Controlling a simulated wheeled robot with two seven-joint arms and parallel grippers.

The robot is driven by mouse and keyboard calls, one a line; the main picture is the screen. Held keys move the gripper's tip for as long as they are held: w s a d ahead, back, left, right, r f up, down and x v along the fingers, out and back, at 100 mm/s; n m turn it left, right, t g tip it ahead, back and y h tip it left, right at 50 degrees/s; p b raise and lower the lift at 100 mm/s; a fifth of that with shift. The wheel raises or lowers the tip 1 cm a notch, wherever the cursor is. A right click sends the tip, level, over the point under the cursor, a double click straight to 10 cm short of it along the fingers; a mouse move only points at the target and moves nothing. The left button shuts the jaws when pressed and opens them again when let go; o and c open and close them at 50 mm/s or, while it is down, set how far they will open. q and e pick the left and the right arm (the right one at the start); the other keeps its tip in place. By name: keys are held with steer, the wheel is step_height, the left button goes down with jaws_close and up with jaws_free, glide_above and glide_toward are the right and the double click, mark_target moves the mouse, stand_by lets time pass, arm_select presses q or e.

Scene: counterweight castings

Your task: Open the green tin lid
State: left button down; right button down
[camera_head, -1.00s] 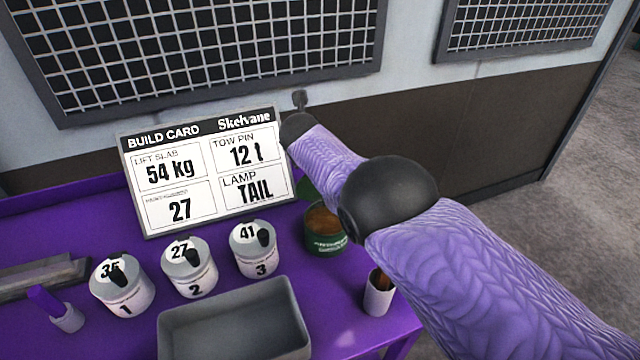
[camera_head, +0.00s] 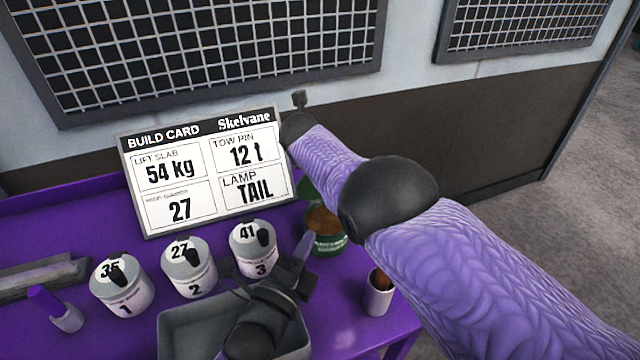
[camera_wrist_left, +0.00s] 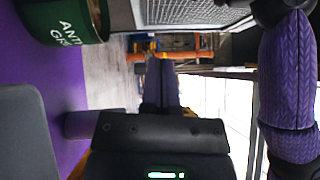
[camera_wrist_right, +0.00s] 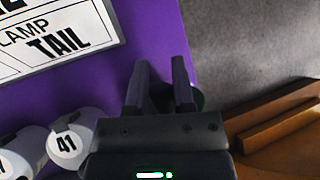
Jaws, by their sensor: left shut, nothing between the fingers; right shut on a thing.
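The green tin (camera_head: 328,243) stands on the purple table with its top uncovered and brown content showing; in the left wrist view the tin (camera_wrist_left: 62,22) shows white lettering. A green piece, apparently its lid (camera_head: 306,190), shows at the tin's back edge, mostly hidden by my right arm; whether it still touches the tin I cannot tell. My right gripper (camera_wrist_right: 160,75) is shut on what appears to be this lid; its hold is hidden. My left gripper (camera_head: 304,243) is shut and empty, near the tin's left side; its fingers also show in the left wrist view (camera_wrist_left: 161,75).
A grey bin (camera_head: 175,325) lies under my left arm. Numbered white pots (camera_head: 122,285) stand in a row left of the tin. A build card (camera_head: 205,175) leans behind. A small white cup (camera_head: 378,296) stands at the right front edge.

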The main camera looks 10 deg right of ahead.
arm_select(q)
steer(key=x, duration=0.9)
arm_select(e)
steer(key=shift+s+a+f, duration=0.1)
steer(key=shift+s+f, duration=0.05)
steer(key=shift+f, duration=0.25)
arm_select(q)
steer(key=w, duration=0.3)
steer(key=shift+r, duration=0.2)
steer(key=shift+w+a, duration=0.25)
steer(key=shift+w, duration=0.4)
steer(key=shift+w+r, duration=0.1)
steer(key=shift+w+a+r+n+g+y, duration=0.15)
steer(key=shift+w+n+g+y, duration=0.2)
steer(key=shift+w+n, duration=0.2)
steer(key=shift+w, duration=0.1)
arm_select(e)
steer(key=shift+c, duration=2.3)
jaws_free()
arm_select(q)
steer(key=shift+a+r, duration=0.15)
